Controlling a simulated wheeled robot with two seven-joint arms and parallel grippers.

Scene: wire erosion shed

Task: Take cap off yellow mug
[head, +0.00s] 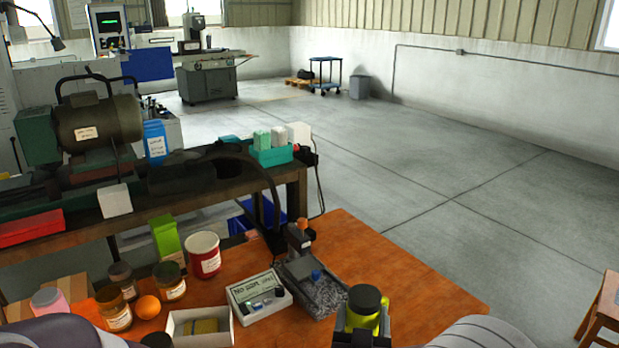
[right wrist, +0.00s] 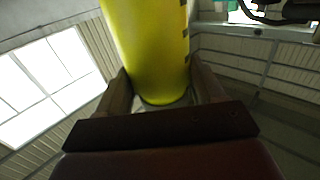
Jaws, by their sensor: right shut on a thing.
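The yellow mug (head: 381,318) is at the bottom of the head view, right of centre, with its round dark cap (head: 364,298) on top. My right gripper (head: 362,338) is shut on the mug. In the right wrist view the yellow mug body (right wrist: 150,50) stands between the two fingers (right wrist: 160,98), which touch its sides; the cap does not show there. My grey left arm comes in at the bottom left of the head view. A dark shape at its end is cut off by the frame, so I cannot make out the left jaws.
The orange-brown table (head: 415,285) has free room to the right. A white box with a display (head: 258,295), a grey stone-like block (head: 318,291), a red-and-white tin (head: 203,255), several jars, an orange (head: 147,307) and an open white box (head: 222,325) stand left of the mug.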

